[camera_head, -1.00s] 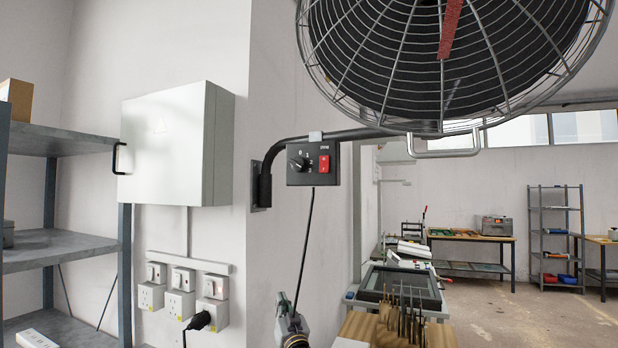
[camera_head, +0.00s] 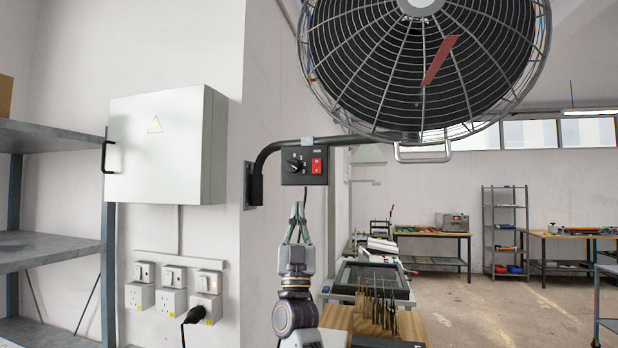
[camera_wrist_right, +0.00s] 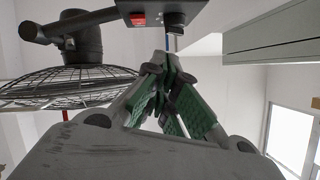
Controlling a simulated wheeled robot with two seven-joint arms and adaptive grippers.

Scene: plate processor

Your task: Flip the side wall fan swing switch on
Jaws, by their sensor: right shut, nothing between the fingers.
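The wall fan (camera_head: 425,60) hangs on a bent arm from the wall corner, with a red strip on its grille. Its black control box (camera_head: 304,166) hangs below that arm, with a dark knob (camera_head: 294,166) on the left and a red switch (camera_head: 317,165) on the right. My right gripper (camera_head: 297,208) is below the box, pointing up, shut and empty, apart from the switch. The right wrist view shows the shut green-padded fingers (camera_wrist_right: 167,60) near the box, with the red switch (camera_wrist_right: 138,19) above. My left gripper is not in view.
A grey cabinet (camera_head: 165,145) is on the left wall above several sockets (camera_head: 172,295), one with a black plug. Metal shelving (camera_head: 50,136) stands at far left. A wooden block with thin tools (camera_head: 375,322) is below right. Open floor lies at right.

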